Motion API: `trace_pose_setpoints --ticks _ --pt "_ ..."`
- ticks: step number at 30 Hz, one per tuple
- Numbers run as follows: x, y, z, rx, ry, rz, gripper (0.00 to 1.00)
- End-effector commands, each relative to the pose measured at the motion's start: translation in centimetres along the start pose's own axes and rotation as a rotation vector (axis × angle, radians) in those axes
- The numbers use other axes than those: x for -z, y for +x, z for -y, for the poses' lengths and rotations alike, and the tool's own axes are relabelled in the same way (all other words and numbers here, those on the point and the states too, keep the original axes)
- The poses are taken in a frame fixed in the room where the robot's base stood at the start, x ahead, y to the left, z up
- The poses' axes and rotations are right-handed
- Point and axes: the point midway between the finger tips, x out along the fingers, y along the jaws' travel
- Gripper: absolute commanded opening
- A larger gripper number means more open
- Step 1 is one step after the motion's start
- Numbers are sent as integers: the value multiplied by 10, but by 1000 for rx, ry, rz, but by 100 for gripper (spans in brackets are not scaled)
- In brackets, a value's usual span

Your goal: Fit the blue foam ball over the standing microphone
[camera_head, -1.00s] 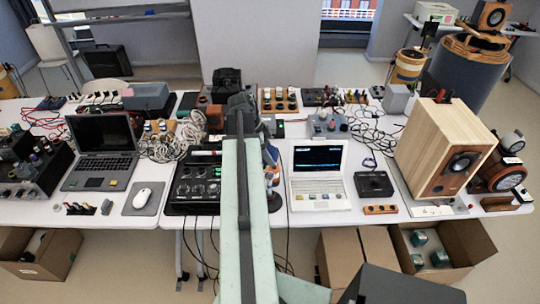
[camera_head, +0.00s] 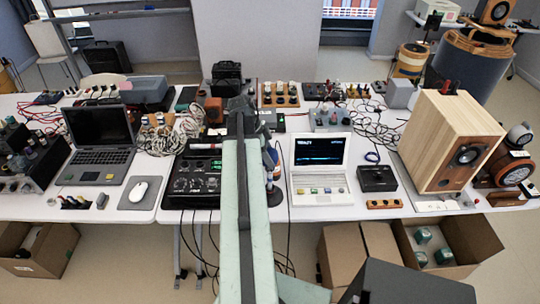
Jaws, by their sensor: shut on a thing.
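My gripper (camera_head: 240,104) is the dark end of my raised arm, above the middle of the table. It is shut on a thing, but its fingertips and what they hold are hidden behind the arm. I cannot make out the blue foam ball for certain. A partly covered blue upright item (camera_head: 273,158) with a dark round foot stands just right of my arm. I cannot tell whether it is the standing microphone.
On the white table (camera_head: 330,213) stand a grey laptop (camera_head: 99,140), a black mixer (camera_head: 193,177), a white laptop (camera_head: 319,165), a small black box (camera_head: 376,178) and a wooden speaker (camera_head: 450,143). Cables lie behind them. Open cartons (camera_head: 475,243) sit on the floor in front.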

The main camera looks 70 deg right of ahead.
Motion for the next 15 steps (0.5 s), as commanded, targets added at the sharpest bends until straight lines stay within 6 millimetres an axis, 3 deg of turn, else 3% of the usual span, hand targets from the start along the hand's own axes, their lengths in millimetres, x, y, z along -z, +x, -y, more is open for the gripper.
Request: trace_pose_setpoints --ticks 15 --pt "-16 40 0 0 1 0 16"
